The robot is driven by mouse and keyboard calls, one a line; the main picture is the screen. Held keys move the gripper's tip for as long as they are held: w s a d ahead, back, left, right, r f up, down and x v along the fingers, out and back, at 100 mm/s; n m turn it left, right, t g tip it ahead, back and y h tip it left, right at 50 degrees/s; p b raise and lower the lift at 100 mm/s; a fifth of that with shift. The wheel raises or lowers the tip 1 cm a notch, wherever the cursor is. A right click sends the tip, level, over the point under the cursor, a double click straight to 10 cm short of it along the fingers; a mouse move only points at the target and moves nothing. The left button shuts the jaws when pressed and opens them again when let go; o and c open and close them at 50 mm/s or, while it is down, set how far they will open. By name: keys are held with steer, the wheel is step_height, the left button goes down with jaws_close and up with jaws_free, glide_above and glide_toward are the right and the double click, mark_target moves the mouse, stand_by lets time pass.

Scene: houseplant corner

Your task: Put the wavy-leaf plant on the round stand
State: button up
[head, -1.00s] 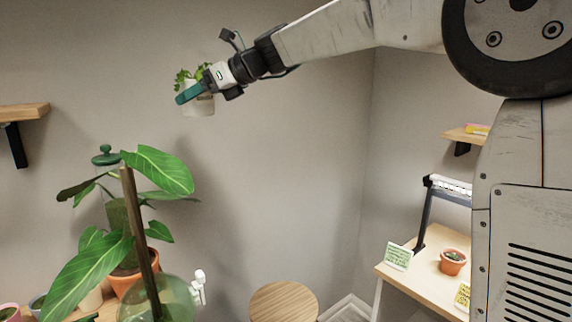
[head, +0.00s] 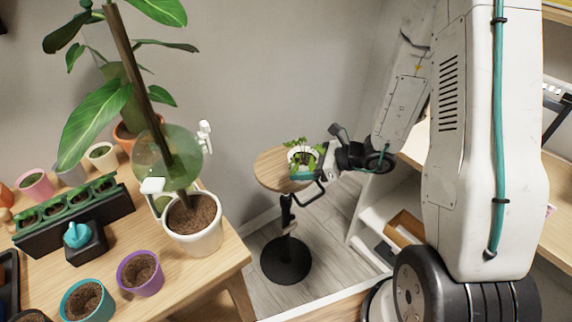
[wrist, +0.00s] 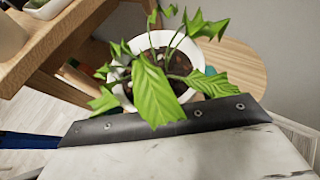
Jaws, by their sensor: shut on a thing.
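The wavy-leaf plant (head: 302,155) is a small green plant in a white pot. In the head view it shows over the round stand (head: 268,172), which has a wooden top on a black post and round black base. My gripper (head: 313,166) comes from the right and is shut on the pot. In the wrist view the plant's leaves (wrist: 158,92) and white pot rim (wrist: 215,56) fill the middle, with the stand's wooden top (wrist: 240,68) behind and below. The leaves and gripper hide the pot's base, so I cannot tell whether it touches the top.
A wooden table (head: 222,258) on the left holds a large-leaf plant in a white pot (head: 195,235), a purple pot (head: 141,275), a teal pot (head: 85,302) and a dark seedling tray (head: 75,215). A shelf unit with a desk stands on the right. Wall lies behind the stand.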

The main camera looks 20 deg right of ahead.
steer(key=s+f, duration=0.2)
steer(key=shift+s+d, duration=0.3)
steer(key=shift+s, duration=0.05)
steer(key=shift+w+f, duration=0.1)
steer(key=shift+w, duration=0.2)
glide_above(286, 165)
steer(key=shift+w+a+f, duration=0.1)
steer(key=shift+f, duration=2.35)
steer(key=shift+f, duration=0.1)
steer(key=o, duration=1.2)
